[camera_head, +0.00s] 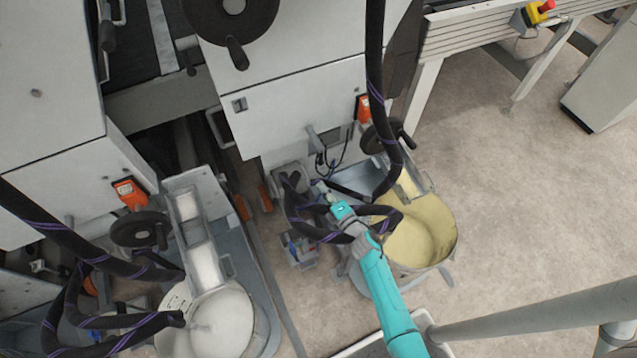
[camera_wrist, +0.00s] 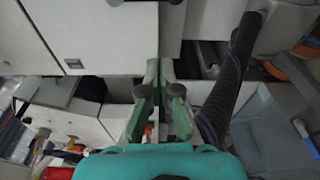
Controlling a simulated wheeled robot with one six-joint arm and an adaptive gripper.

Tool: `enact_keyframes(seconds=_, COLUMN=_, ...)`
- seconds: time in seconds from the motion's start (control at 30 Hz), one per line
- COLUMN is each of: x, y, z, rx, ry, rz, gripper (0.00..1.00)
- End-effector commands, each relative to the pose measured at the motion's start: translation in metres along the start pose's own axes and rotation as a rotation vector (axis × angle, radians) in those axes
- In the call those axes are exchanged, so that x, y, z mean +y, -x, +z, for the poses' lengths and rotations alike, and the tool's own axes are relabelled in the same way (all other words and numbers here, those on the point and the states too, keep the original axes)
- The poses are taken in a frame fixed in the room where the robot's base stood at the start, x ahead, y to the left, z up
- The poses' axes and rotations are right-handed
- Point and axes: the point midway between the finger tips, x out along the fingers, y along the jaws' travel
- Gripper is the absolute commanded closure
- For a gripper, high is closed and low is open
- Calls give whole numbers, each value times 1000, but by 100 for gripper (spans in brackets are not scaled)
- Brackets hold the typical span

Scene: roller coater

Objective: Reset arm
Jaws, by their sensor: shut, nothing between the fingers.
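My gripper (camera_head: 322,190) is at the end of my teal arm, which reaches up from the bottom of the head view. It is beside the black hoses (camera_head: 300,215) and left of the drum of yellow fluid (camera_head: 440,215). In the wrist view the green fingers of my gripper (camera_wrist: 161,68) are together, with nothing between them. They point toward the grey-white machine housing (camera_wrist: 95,40). A thick black hose (camera_wrist: 228,85) runs close to their right. Whether the hoses touch my arm, I cannot tell.
A second drum, with white contents (camera_head: 220,320), stands at the lower left. Black handwheels (camera_head: 232,18) and orange-red devices (camera_head: 130,192) are on the machine. A red emergency button (camera_head: 545,7) is at the top right. The concrete floor (camera_head: 510,200) at the right is mostly clear.

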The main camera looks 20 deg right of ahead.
Motion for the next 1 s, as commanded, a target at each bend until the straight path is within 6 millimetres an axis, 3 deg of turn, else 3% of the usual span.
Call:
enact_keyframes(seconds=0.67, x=-1, y=8, z=-3, rx=-2, ry=-18, rz=-3, gripper=100)
enact_keyframes(seconds=0.77, x=-2, y=28, z=-12, rx=-12, ry=-74, rz=-5, gripper=100)
enact_keyframes(seconds=1.0, x=10, y=113, z=-43, rx=-58, ry=-335, rz=-13, gripper=100)
